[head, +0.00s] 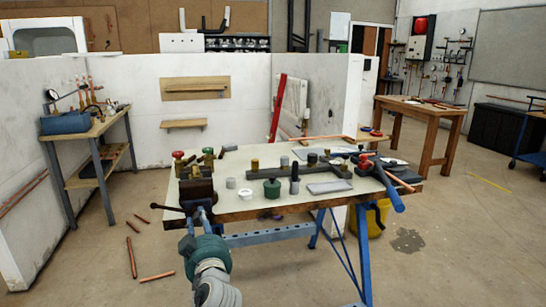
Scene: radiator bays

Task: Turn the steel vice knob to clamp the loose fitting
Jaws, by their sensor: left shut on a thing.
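A dark brown vice (198,190) is mounted at the left front corner of the workbench (330,207). A brass-coloured piece (195,171) shows at the top of its jaws; I cannot tell if it is the loose fitting or how firmly it sits. A dark bar with a round end (168,208) sticks out to the left of the vice front. My left gripper (202,216) reaches up from below to the front of the vice and is shut on the vice knob, which its fingers mostly hide. My right gripper is out of view.
The benchtop carries several grey and brass fittings, a green-based piece (272,188), a flat grey block (329,187) and a blue-handled tool (391,189) overhanging the right edge. Copper pipe offcuts (132,257) lie on the floor at left. A side table (90,130) stands against the left wall.

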